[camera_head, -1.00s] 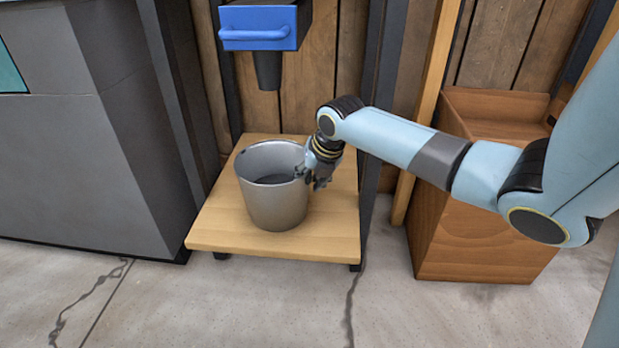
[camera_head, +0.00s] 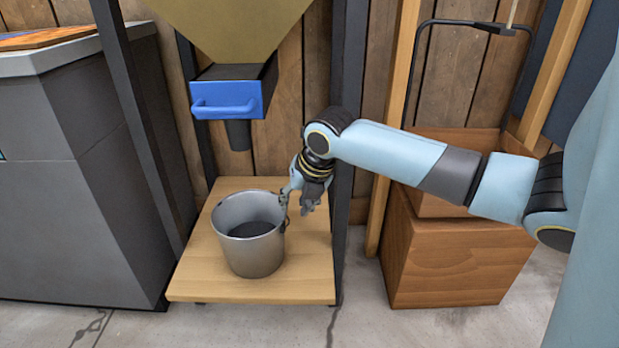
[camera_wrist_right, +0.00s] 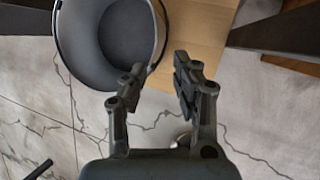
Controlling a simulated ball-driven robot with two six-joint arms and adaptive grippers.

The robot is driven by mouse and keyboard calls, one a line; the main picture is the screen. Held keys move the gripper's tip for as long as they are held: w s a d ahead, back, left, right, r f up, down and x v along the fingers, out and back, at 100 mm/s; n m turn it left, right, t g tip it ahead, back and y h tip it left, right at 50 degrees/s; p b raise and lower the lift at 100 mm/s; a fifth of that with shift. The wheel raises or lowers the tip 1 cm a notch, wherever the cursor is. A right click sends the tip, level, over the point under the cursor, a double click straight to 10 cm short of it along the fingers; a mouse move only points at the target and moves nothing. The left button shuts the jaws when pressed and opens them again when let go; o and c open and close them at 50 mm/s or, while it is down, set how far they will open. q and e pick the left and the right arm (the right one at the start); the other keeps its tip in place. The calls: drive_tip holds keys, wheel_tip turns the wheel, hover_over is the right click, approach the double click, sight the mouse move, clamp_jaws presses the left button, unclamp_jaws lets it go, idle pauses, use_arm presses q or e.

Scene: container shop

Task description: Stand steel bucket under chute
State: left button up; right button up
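The steel bucket (camera_head: 250,254) stands upright on the low wooden platform (camera_head: 190,280). Its grey inside looks empty of loose items. The chute's dark spout (camera_head: 238,136) hangs below a blue gate (camera_head: 225,104), above the rear of the bucket's mouth in the head view. My right gripper (camera_head: 297,199) is at the bucket's right rim with its fingers spread. In the right wrist view the right gripper (camera_wrist_right: 158,82) is open and the bucket (camera_wrist_right: 85,48) lies by the left finger, its rim close. Contact with the rim cannot be told. My left gripper is not in view.
A dark post (camera_head: 343,150) stands right of the platform, close to my right forearm. A wooden crate (camera_head: 450,262) stands further right. A grey cabinet (camera_head: 70,200) fills the left side. A yellowish hopper (camera_head: 235,30) is above the gate. The platform's front and right strips are bare.

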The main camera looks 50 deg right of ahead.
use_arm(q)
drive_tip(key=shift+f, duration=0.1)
use_arm(e)
drive_tip(key=s+a+f+m+g, duration=0.1)
drive_tip(key=s+a+m, duration=0.3)
drive_tip(key=s+m, duration=0.5)
drive_tip(key=s+a+f+m+g, duration=0.1)
drive_tip(key=s+a+f+m, duration=0.2)
drive_tip(key=s+m, duration=0.6)
drive_tip(key=s+a+f+m+g, duration=0.1)
drive_tip(key=s+a+f+m, duration=0.1)
drive_tip(key=s+a+m, duration=0.5)
drive_tip(key=s+m, duration=0.2)
drive_tip(key=s, duration=0.1)
drive_tip(key=shift+a+f+m, duration=0.2)
drive_tip(key=shift+f+m, duration=0.1)
drive_tip(key=shift+f, duration=0.1)
